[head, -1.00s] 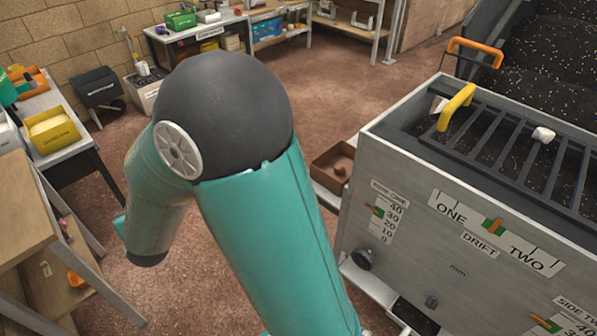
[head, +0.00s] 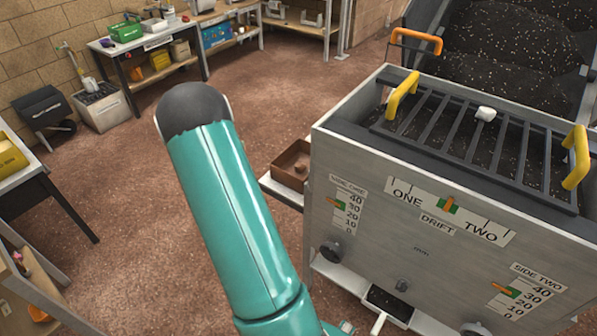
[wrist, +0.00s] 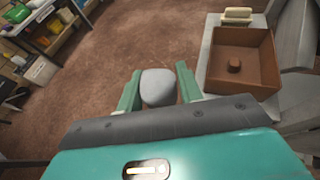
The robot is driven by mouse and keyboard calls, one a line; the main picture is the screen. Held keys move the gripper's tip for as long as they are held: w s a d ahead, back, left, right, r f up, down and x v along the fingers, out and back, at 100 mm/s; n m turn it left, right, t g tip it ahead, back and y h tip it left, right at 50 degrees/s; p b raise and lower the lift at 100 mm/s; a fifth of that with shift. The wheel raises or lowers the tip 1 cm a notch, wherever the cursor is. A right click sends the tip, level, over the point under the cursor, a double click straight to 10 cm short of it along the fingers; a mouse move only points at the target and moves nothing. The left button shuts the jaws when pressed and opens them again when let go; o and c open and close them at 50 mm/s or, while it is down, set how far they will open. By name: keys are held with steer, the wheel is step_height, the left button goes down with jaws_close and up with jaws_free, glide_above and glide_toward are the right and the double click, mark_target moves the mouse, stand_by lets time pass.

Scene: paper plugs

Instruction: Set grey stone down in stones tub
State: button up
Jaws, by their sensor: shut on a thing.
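In the wrist view my gripper (wrist: 158,92) is shut on the grey stone (wrist: 158,87), a rounded pale block between the two green fingers. It is held above the brown floor, to the left of an open brown tub (wrist: 240,80). The tub also shows in the head view (head: 291,163), beside the large grey machine. No label on the tub is readable. In the head view my gripper and the stone are not visible; only my teal arm shows.
The grey machine (head: 420,235) stands at the right, with a barred grate (head: 465,135), yellow handles and a white lump (head: 485,114) on top. The tub rests on a pale ledge (head: 279,188) at the machine's side. Benches line the back wall. Open floor lies at left.

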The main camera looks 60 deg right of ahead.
steer(key=s+d+f+m+g, duration=0.3)
steer(key=s+d+m+g, duration=0.15)
steer(key=s+d, duration=1.3)
steer(key=shift+g, duration=0.35)
steer(key=f, duration=0.1)
steer(key=w+d+f, duration=0.1)
steer(key=f, duration=0.1)
steer(key=d+f, duration=0.1)
steer(key=f, duration=0.1)
steer(key=shift+w+f, duration=0.15)
steer(key=shift+f, duration=2.2)
steer(key=shift+a+f, duration=0.1)
steer(key=shift+f, duration=0.5)
steer(key=o, duration=1)
steer(key=shift+r, duration=0.25)
steer(key=v, duration=1.2)
steer(key=shift+r, duration=0.25)
